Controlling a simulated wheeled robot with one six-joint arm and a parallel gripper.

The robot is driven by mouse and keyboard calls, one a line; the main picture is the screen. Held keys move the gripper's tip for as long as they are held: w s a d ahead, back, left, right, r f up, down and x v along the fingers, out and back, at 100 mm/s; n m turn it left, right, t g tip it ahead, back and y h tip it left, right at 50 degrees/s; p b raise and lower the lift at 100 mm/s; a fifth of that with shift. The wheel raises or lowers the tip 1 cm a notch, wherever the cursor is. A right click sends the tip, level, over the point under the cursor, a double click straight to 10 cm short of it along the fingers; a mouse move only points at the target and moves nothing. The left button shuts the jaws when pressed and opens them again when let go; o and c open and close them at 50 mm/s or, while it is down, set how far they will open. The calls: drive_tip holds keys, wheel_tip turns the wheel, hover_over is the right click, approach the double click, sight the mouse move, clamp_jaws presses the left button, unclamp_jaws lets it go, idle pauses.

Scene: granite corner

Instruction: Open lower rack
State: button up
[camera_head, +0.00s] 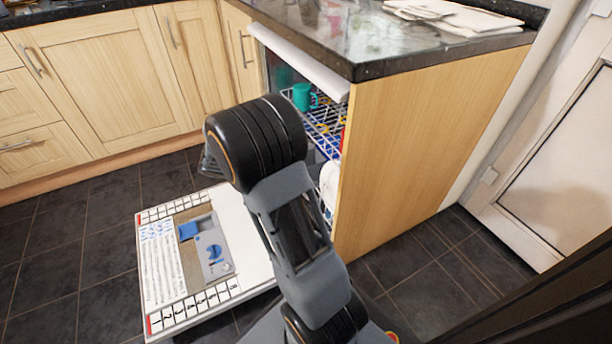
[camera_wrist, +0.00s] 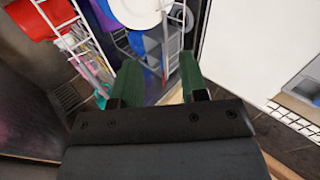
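The dishwasher stands with its white door (camera_head: 254,235) folded down. The lower rack (camera_head: 326,210) shows only in part behind my arm, with a white plate (camera_head: 330,180) in it. In the wrist view, white rack wires (camera_wrist: 181,17) and a white plate (camera_wrist: 137,9) are just beyond my fingers. My gripper (camera_wrist: 157,62) has two green fingers apart, with a visible gap between them. I cannot tell whether a finger touches the rack. In the head view, the gripper is mostly hidden behind my black wrist.
The upper rack (camera_head: 322,122) holds a teal mug (camera_head: 302,97). The door's dispenser (camera_head: 211,250) lies at the left. A wooden side panel (camera_head: 430,130) and the granite worktop (camera_head: 390,45) border the opening. Dark floor tiles (camera_head: 70,235) are clear at left.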

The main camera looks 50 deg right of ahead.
drive_tip(key=w+d+f+n+t+h, duration=0.15)
drive_tip(key=w+d+f+h, duration=0.25)
drive_tip(key=d+f, duration=0.5)
drive_tip(key=w+d+f+n+t+h, duration=0.1)
drive_tip(key=w+d+f+t+h, duration=0.2)
drive_tip(key=f, duration=1)
drive_tip(key=shift+g+h, duration=0.3)
drive_tip(key=shift+g, duration=0.25)
drive_tip(key=shift+w+d+f+b, duration=0.5)
drive_tip(key=shift+d+b, duration=0.35)
drive_tip(key=shift+d, duration=1.65)
drive_tip(key=shift+w+d+f+b, duration=0.45)
drive_tip(key=shift+d+b, duration=0.35)
drive_tip(key=shift+d, duration=1.65)
drive_tip(key=shift+w+d+f+b, duration=0.35)
drive_tip(key=shift+d+f+b, duration=0.35)
drive_tip(key=shift+d, duration=1.8)
drive_tip(key=shift+r, duration=0.15)
clamp_jaws()
